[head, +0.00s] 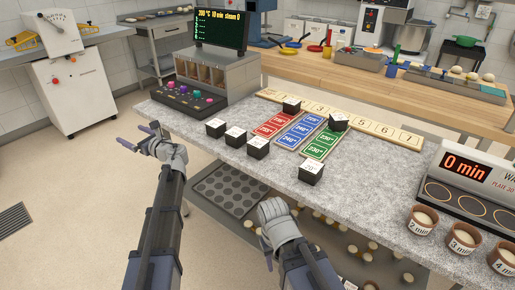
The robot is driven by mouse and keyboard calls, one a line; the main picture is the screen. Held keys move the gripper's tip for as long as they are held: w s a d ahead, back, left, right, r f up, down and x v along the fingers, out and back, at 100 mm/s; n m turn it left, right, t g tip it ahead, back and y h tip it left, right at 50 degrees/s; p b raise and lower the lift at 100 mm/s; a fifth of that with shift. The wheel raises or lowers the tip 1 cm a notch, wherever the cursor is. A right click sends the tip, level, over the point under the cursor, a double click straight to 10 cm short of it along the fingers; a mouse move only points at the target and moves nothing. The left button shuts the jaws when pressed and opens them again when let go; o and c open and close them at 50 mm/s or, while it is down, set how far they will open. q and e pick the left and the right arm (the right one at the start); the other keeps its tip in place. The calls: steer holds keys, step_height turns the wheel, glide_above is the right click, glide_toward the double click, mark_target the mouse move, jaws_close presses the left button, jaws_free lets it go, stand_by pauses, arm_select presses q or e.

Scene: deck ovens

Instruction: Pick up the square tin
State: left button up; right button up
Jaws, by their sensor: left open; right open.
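I cannot make out a thing that is clearly a square tin. Several small black square blocks with pale marked tops stand on the grey stone counter (190,121): a left block (215,128), a middle one (235,137), one beside it (258,148) and a nearer one (311,173). A dark tray with round hollows (229,190) lies below the counter. My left gripper (138,137) is open and empty, left of the counter's edge. My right gripper (279,219) is in front of the counter, apart from the blocks; its fingers are mostly hidden.
Red (271,124), blue (300,130) and green boards (322,144) lie by a numbered wooden strip (385,128). A display panel (221,30) stands at the counter's left end. Small cups (422,219) and a timer box (466,168) stand at right. Floor at left is clear.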

arm_select(q)
steer(key=n+h+p, duration=1)
steer(key=n+h, duration=0.6)
steer(key=h, duration=0.7)
glide_toward(252, 148)
steer(key=x, duration=0.5)
steer(key=shift+w+r+n+t, duration=0.25)
steer(key=shift+r+n+t, duration=0.25)
steer(key=shift+r+t, duration=0.15)
